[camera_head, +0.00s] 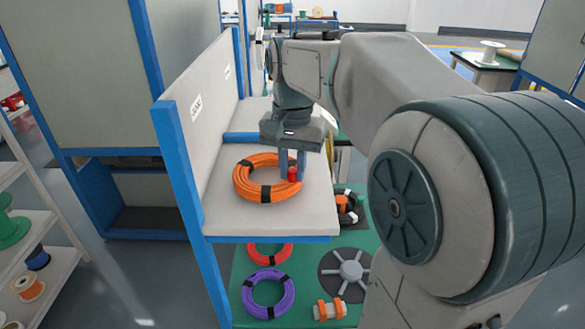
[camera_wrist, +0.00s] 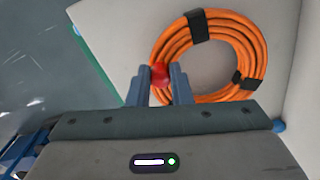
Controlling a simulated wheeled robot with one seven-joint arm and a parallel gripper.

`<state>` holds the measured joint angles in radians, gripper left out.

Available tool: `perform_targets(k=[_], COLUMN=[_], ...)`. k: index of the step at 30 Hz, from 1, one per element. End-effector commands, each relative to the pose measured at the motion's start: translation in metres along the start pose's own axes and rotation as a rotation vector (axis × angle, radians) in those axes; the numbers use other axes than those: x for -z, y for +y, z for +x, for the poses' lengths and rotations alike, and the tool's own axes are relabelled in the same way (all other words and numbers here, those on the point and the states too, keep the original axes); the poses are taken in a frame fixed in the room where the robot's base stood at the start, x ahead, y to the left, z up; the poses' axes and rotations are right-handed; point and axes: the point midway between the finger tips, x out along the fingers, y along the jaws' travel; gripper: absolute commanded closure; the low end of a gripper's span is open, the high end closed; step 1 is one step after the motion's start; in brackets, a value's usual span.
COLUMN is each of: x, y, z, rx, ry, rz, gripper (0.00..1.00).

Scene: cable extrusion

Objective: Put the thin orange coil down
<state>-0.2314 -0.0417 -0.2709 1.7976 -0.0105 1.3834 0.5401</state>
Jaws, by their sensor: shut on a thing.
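An orange coil (camera_head: 243,182) with black bands lies on the pale shelf board (camera_head: 270,226), and it also shows in the wrist view (camera_wrist: 216,93). My gripper (camera_head: 292,172) points down at the coil's right edge in the head view. In the wrist view its fingers (camera_wrist: 161,78) stand close together at the coil's lower left edge. They are shut on a small red piece (camera_wrist: 160,73), which also shows in the head view (camera_head: 293,174). I cannot tell whether the red piece is joined to the coil. The fingers partly hide the coil's edge.
A pale panel with a blue post (camera_head: 180,165) borders the shelf's left side. Below, a green surface (camera_head: 318,265) holds a red coil (camera_head: 252,257), a purple coil (camera_head: 287,293) and a grey spoked reel (camera_head: 351,270). The shelf's front strip is bare.

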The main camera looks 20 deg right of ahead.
Motion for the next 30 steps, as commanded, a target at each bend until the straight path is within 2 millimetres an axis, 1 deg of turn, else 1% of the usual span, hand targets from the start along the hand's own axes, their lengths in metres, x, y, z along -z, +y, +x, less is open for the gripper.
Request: perform_targets(k=[3, 11, 14, 15, 16, 17, 25, 29, 30], x=[0.000, 0.000, 0.000, 0.000, 0.000, 0.000, 0.000, 0.001, 0.001], y=[0.000, 0.000, 0.000, 0.000, 0.000, 0.000, 0.000, 0.000, 0.000], z=[0.009, 0.010, 0.013, 0.013, 0.013, 0.012, 0.012, 0.005, 0.000], rx=[0.001, 0.001, 0.001, 0.001, 0.001, 0.001, 0.001, 0.001, 0.002], ry=[0.000, 0.002, 0.002, 0.001, 0.001, 0.001, 0.001, 0.002, 0.003], rz=[0.000, 0.000, 0.000, -0.001, -0.001, -0.001, -0.001, -0.001, 0.000], gripper=[1.00, 1.00, 1.00, 0.73, 0.64, 0.59, 0.59, 0.59, 0.59])
